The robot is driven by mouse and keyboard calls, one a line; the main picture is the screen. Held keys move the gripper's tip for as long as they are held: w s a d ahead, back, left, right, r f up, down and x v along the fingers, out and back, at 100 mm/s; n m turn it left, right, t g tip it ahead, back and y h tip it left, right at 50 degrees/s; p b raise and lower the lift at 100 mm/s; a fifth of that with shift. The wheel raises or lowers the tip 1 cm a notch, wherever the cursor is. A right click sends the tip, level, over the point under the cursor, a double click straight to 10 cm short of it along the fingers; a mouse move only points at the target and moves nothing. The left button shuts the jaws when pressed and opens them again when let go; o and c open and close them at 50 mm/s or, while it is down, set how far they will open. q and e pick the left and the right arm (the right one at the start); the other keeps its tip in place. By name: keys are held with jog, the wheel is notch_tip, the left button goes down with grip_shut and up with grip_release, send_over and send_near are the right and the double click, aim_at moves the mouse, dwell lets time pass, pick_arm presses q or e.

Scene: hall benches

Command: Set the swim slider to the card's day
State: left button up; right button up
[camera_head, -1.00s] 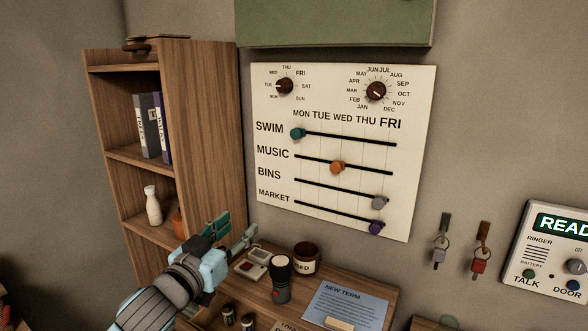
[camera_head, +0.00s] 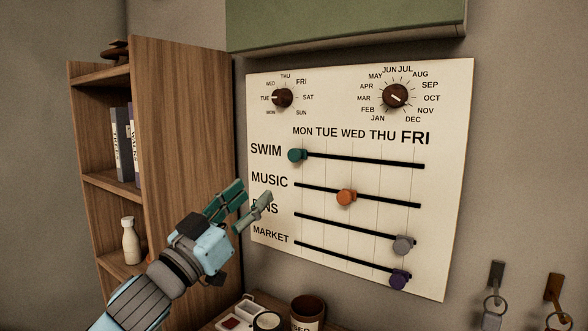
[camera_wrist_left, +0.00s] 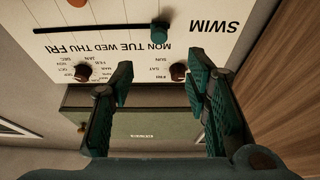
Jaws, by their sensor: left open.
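The white wall board (camera_head: 455,150) carries four slider tracks under the headings MON to FRI. The teal swim knob (camera_head: 297,155) sits at the left end of the top track, under MON. It also shows in the upside-down left wrist view (camera_wrist_left: 160,29). My left gripper (camera_head: 243,203) is open and empty. It is in front of the board's left edge, below and left of the swim knob, and hides part of the word BINS. In the wrist view the knob lies beyond and between the open fingers (camera_wrist_left: 160,85). No card shows now. My right gripper is out of view.
The orange music knob (camera_head: 346,197), grey bins knob (camera_head: 403,244) and purple market knob (camera_head: 400,279) sit on tracks below. Two dials (camera_head: 283,98) (camera_head: 395,96) are above. A wooden shelf (camera_head: 185,150) stands close left of my gripper. Keys (camera_head: 493,308) hang at right.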

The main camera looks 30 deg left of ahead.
pick_arm(q)
jog(key=p, duration=0.4)
send_near(292, 155)
jog(key=r, duration=0.1)
jog(key=x, duration=0.6)
jog(key=f+p+x, duration=0.1)
jog(key=x, duration=0.1)
jog(key=shift+w+d+r, duration=0.2)
jog(key=shift+w, duration=0.35)
grip_shut()
